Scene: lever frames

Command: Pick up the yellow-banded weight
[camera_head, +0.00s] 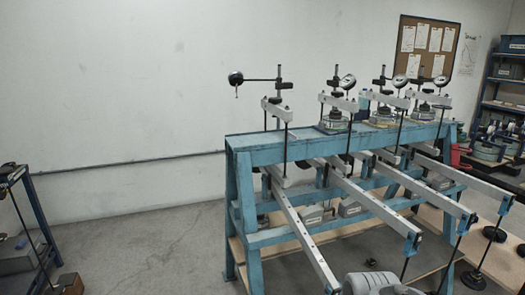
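I cannot make out a yellow-banded weight in the head view. Dark disc weights hang on rods at the right: one disc (495,234) is higher, and another disc (472,280) sits lower, near the bottom edge. No yellow band shows on either. A grey rounded shape at the bottom edge looks like part of my arm. My gripper's fingers do not show.
A blue steel frame (244,190) carries several long grey lever arms (381,206) reaching toward me, with dial gauges above. A blue shelf (500,80) stands at the far right, and a dark rack (40,215) at the left. The floor (150,240) between is clear.

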